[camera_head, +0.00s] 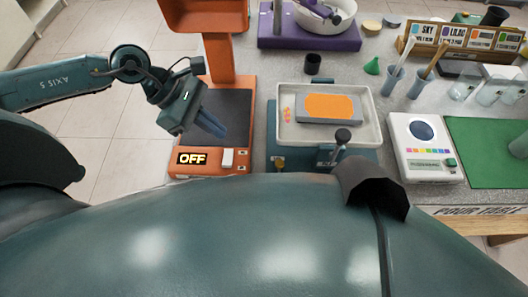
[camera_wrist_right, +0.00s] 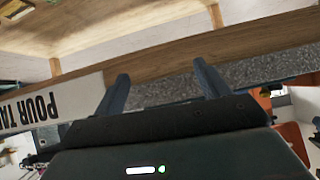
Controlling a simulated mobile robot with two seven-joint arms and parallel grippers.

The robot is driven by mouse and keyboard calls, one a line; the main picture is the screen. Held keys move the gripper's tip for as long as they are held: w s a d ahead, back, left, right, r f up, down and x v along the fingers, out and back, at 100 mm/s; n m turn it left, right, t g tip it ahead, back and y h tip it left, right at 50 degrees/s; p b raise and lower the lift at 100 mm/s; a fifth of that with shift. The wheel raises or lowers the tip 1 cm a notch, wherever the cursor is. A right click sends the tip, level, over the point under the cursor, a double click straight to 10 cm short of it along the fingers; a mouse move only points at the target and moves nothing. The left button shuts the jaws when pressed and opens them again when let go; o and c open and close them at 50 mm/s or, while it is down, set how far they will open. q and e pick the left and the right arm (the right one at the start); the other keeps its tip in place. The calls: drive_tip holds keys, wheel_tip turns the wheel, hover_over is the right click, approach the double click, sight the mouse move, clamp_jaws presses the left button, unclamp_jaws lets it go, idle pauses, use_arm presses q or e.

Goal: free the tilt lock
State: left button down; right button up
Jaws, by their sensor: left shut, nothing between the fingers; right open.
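A white tray (camera_head: 286,131) with an orange-topped grey block (camera_head: 329,107) in it rests on a blue-green base (camera_head: 368,158). At the base's front edge stand a lever with a black ball knob (camera_head: 343,135) and a small brass-coloured knob (camera_head: 279,163). I cannot tell which of these is the tilt lock. My left gripper (camera_head: 215,127) is shut and empty, above the orange machine, left of the tray and apart from both knobs. My right gripper (camera_wrist_right: 163,82) is open and empty in the right wrist view, by the table's wooden front edge.
The orange machine (camera_head: 227,84) has a dark plate and an "OFF" display (camera_head: 192,158). A white device (camera_head: 424,150) and green mat (camera_head: 485,150) lie right of the tray. A black cup (camera_head: 313,64) and green funnel (camera_head: 372,66) stand behind it.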

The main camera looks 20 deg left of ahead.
use_arm(q)
drive_tip(key=b+x, duration=0.3)
drive_tip(key=x, duration=0.6)
drive_tip(key=shift+w+d+f, duration=0.1)
drive_tip(key=shift+d+f, duration=0.05)
drive_tip(key=shift+f, duration=0.1)
drive_tip(key=d, duration=0.3)
drive_tip(key=shift+w+d+f, duration=0.1)
drive_tip(key=shift+w+f, duration=0.1)
drive_tip(key=shift+f, duration=0.15)
drive_tip(key=shift+d+p, duration=0.3)
drive_tip(key=shift+d+f, duration=0.1)
drive_tip(key=shift+d, duration=0.05)
use_arm(e)
drive_tip(key=shift+w+a+y, duration=0.3)
drive_tip(key=shift+w+a, duration=0.15)
drive_tip(key=shift+w, duration=0.05)
